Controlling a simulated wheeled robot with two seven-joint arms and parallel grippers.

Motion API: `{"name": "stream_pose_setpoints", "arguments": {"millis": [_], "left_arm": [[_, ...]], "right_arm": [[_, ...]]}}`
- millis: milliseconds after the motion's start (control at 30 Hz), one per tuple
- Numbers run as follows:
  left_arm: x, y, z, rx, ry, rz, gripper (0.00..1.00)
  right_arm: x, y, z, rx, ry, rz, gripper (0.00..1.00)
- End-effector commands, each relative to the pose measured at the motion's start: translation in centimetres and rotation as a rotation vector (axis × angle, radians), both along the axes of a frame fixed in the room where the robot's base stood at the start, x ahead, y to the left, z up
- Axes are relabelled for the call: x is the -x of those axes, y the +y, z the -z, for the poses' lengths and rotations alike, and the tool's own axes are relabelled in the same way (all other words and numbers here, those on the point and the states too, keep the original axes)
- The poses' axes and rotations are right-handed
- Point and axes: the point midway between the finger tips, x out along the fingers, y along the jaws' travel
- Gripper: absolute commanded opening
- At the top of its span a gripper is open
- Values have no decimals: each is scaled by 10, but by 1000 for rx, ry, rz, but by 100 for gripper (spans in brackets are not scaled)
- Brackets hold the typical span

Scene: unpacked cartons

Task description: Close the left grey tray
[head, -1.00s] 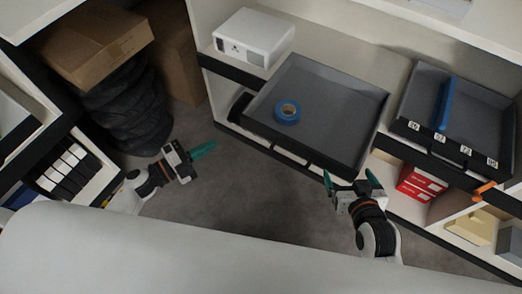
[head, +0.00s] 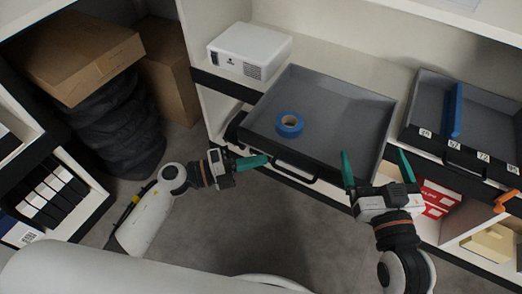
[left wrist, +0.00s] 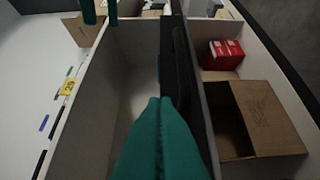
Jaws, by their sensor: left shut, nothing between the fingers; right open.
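The left grey tray (head: 345,113) is pulled out from the shelf in the middle of the head view. A blue tape roll (head: 289,124) lies inside it. Its dark handle (head: 296,174) is on the front wall. My left gripper (head: 264,160) is shut and empty, its tip close to the tray's front left corner; I cannot tell whether it touches. Its shut teal fingers also fill the lower middle of the left wrist view (left wrist: 163,125). My right gripper (head: 376,165) is open and empty at the tray's front right corner, its fingers pointing toward the shelf.
A second grey tray (head: 425,110) with a blue bar (head: 453,111) stands to the right. A white projector (head: 250,50) sits on the shelf at left. Red boxes (head: 438,198) are below. A cardboard box (head: 75,50) tops black tyres (head: 115,125) at left.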

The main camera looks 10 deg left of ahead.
Motion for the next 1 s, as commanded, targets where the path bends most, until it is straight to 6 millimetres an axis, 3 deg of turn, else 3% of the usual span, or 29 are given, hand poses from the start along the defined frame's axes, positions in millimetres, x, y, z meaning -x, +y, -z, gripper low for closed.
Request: {"name": "stream_pose_setpoints", "arguments": {"millis": [100,333,800,1000], "left_arm": [[-19,-3,1,-1,-3,-4,0],[-33,-8,1,-2,1,-2,0],[-36,-8,1,-2,1,-3,0],[-52,-13,0,-1,0,-4,0]], "right_arm": [[0,3,-15,-29,-109,-6,94],[3,5,-34,-60,-224,-13,94],[4,5,-37,-63,-239,-14,94],[4,5,-38,-67,-253,-14,94]]}}
